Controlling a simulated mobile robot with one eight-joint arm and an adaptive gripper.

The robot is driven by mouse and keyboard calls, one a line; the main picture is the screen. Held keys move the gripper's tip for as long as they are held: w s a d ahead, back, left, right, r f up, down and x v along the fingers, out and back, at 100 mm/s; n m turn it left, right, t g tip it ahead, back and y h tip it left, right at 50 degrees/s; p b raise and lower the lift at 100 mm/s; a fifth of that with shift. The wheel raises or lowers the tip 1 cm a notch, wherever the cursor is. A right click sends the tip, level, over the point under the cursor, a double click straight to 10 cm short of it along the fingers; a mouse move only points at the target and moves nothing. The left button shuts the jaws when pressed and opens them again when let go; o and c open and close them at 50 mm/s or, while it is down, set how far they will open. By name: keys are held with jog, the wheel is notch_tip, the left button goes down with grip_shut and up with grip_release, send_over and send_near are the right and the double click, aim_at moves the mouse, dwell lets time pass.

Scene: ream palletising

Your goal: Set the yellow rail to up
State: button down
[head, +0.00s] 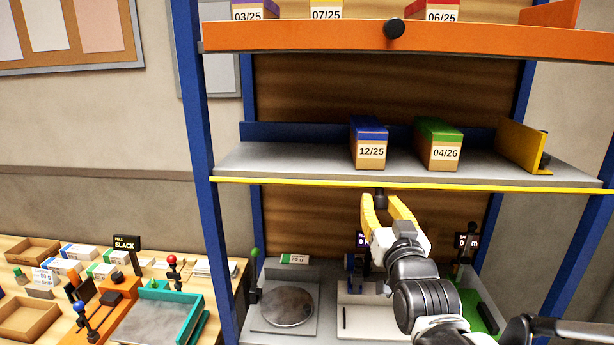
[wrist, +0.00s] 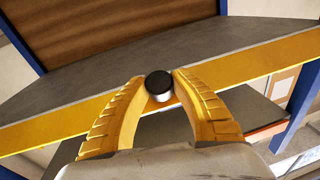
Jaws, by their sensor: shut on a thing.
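The yellow rail (head: 290,183) runs along the front edge of the middle grey shelf and lies low, as a thin strip level with the shelf. It also crosses the wrist view (wrist: 50,125). A black-topped knob (wrist: 159,84) sits at the rail; in the head view the knob (head: 380,191) shows just under it. My gripper (head: 380,200) has its yellow fingers on either side of the knob and is shut on it, as the wrist view also shows (wrist: 158,90).
On the middle shelf stand a blue-topped ream box (head: 370,150), a green-topped one (head: 438,150) and a yellow divider (head: 522,147). The orange rail (head: 300,38) above stands tall. Below are a round-plated scale (head: 287,306) and, left, a cluttered wooden table.

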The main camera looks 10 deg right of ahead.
aim_at(381, 185)
notch_tip(381, 185, up, 3)
jog(key=g+y+p, duration=0.1)
jog(key=g+p, duration=0.2)
jog(key=p, duration=0.4)
jog(key=shift+g, duration=0.3)
jog(key=g+p, duration=0.1)
jog(key=p, duration=0.1)
jog(key=r+g+p, duration=0.1)
jog(key=p, duration=0.1)
jog(key=shift+w+m+g, duration=0.2)
jog(key=shift+m+g, duration=0.1)
jog(key=shift+m, duration=0.1)
jog(key=g+p, duration=0.1)
jog(key=r+g+y+p, duration=0.1)
jog(key=g+p, duration=0.1)
jog(key=shift+w+d, duration=0.15)
jog(key=shift+w, duration=0.2)
jog(key=shift+w+d+r+g+y+p, duration=0.15)
jog(key=shift+g+y+p, duration=0.15)
jog(key=shift+g, duration=0.3)
jog(key=shift+w+a+g+y+p, duration=0.15)
jog(key=shift+g+y+p, duration=0.1)
jog(key=shift+g, duration=0.35)
jog(key=shift+d, duration=0.1)
jog(key=c, duration=1)
grip_release()
jog(key=shift+w, duration=0.15)
